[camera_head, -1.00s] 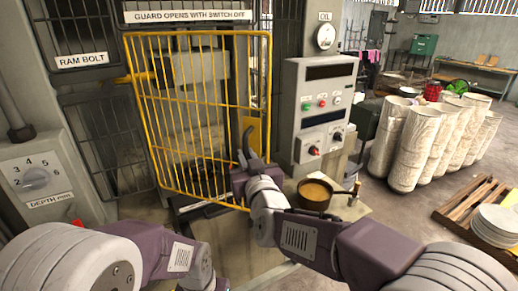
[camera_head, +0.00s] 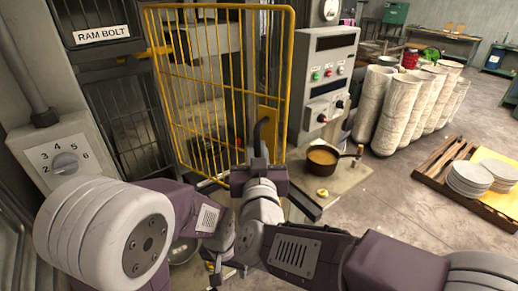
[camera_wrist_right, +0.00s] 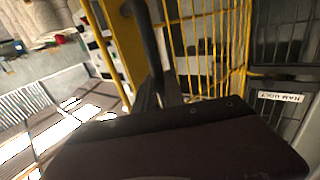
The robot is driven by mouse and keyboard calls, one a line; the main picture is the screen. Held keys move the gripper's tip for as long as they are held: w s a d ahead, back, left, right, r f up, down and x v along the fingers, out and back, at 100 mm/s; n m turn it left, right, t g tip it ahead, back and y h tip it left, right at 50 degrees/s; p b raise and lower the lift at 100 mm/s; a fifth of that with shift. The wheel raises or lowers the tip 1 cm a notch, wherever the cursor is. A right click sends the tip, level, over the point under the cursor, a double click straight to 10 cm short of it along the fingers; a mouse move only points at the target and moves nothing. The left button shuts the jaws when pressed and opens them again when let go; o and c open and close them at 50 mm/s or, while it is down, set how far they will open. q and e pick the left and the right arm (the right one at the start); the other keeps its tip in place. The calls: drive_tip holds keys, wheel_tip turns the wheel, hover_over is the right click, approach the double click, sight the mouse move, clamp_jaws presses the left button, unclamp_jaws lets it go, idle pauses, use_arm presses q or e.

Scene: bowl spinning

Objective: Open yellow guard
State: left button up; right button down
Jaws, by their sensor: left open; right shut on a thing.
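The yellow guard (camera_head: 215,80), a wire-mesh gate in a thick yellow frame, stands across the machine front at centre left. It also shows in the right wrist view (camera_wrist_right: 215,45). My right gripper (camera_head: 262,147) is at the guard's lower right side, by a yellow plate (camera_head: 268,122). It is shut on the guard at this side; the fingers partly hide the exact contact. My left gripper (camera_head: 214,270) is open, low at the bottom centre, apart from the guard and mostly hidden by my arms.
A control box (camera_head: 327,75) with buttons stands just right of the guard. A brown pan (camera_head: 322,158) sits on a ledge below it. The depth dial (camera_head: 66,162) is at left. White rolls (camera_head: 385,110) and a pallet with plates (camera_head: 468,178) stand at right.

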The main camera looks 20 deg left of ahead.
drive_tip(key=shift+r, duration=0.3)
drive_tip(key=c, duration=1.4)
unclamp_jaws()
drive_tip(key=shift+a, duration=0.1)
drive_tip(key=shift+a+f, duration=0.15)
drive_tip(key=shift+a, duration=0.05)
drive_tip(key=shift+s+d+f, duration=0.1)
drive_tip(key=b+v, duration=0.7)
drive_tip(key=b, duration=0.7)
drive_tip(key=shift+s, duration=0.2)
